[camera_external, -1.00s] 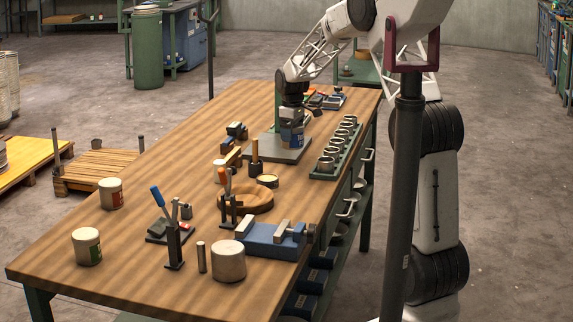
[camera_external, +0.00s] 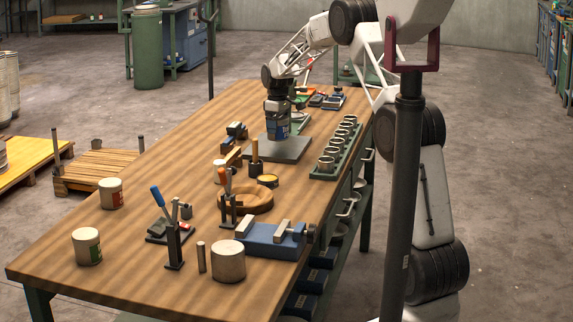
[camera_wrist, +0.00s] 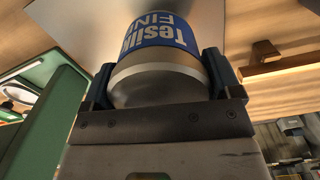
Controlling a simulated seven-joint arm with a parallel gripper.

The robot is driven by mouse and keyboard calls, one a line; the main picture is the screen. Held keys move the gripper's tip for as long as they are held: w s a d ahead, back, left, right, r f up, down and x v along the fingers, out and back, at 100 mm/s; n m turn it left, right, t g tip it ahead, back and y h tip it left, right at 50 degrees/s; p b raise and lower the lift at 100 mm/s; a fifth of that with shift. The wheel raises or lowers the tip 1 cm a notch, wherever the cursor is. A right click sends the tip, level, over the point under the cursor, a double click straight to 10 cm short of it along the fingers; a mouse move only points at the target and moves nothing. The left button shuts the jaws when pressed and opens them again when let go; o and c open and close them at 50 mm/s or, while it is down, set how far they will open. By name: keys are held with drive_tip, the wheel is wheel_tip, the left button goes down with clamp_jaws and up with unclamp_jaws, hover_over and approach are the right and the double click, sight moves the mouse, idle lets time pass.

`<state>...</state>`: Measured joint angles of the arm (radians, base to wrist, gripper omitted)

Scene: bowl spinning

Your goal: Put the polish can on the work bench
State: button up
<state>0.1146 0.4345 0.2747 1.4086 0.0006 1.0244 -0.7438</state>
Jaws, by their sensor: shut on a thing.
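My gripper (camera_external: 278,104) is shut on a can with a blue label (camera_external: 277,128), above the grey plate on the work bench (camera_external: 150,245). In the wrist view the can (camera_wrist: 158,45) sits between the two fingers of my gripper (camera_wrist: 160,82), its pale end towards the camera. The label is only partly readable, so I cannot confirm that it is the polish can. The can looks upright over the grey plate (camera_external: 288,154); I cannot tell whether it touches the plate.
A green rack of several cups (camera_external: 325,168) stands right of the plate. A dark-handled tool (camera_external: 255,160), a yellow-topped tin (camera_external: 268,181) and a blue vise (camera_external: 265,238) stand nearer the front. White cans (camera_external: 111,193) stand at the left, with bare wood around them.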

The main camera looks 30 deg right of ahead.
drive_tip(key=shift+w+d, duration=0.15)
drive_tip(key=shift+w, duration=0.85)
drive_tip(key=shift+f, duration=0.1)
drive_tip(key=shift+f, duration=1.7)
drive_tip(key=shift+f, duration=0.15)
drive_tip(key=o, duration=1)
wheel_tip(320, 180, up, 12)
drive_tip(key=shift+r, duration=0.15)
